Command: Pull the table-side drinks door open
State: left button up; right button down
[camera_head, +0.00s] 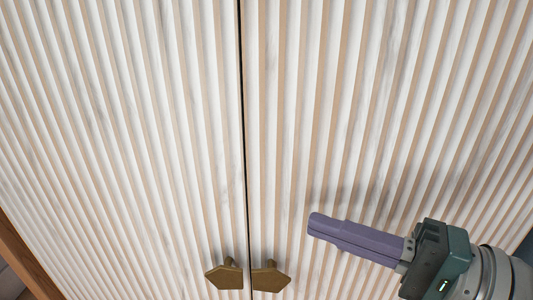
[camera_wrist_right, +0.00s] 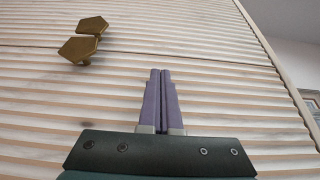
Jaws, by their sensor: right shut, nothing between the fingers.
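Two fluted, pale doors fill the head view, a left door (camera_head: 120,150) and a right door (camera_head: 370,110), with a narrow dark seam between them. Each has a brass angular knob near the seam, the left knob (camera_head: 224,275) and the right knob (camera_head: 269,277). Both knobs also show in the right wrist view, a nearer one (camera_wrist_right: 77,49) and a farther one (camera_wrist_right: 92,25). My right gripper (camera_head: 312,224) is shut and empty, in front of the right door, up and to the right of the knobs and apart from them. The purple fingers (camera_wrist_right: 161,73) lie together in the wrist view. My left gripper is not in view.
A brown wooden edge (camera_head: 25,255) runs along the lower left of the head view. In the wrist view the door front ends at an edge on the right, with a pale wall (camera_wrist_right: 285,20) beyond. Nothing stands between my right gripper and the knobs.

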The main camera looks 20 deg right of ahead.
aim_at(225, 199)
jog(key=b+x, duration=0.1)
jog(key=x, duration=0.2)
jog(key=b+x, duration=0.1)
jog(key=x, duration=0.4)
jog(key=shift+a+f+b, duration=0.2)
jog(key=shift+a+b, duration=0.2)
jog(key=shift+a, duration=0.15)
jog(key=shift+w+a, duration=0.15)
jog(key=shift+a, duration=0.2)
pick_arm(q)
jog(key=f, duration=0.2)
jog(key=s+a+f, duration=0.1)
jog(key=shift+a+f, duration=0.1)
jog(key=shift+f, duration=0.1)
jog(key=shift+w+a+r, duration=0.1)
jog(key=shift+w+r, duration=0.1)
pick_arm(e)
jog(key=shift+a+r, duration=0.15)
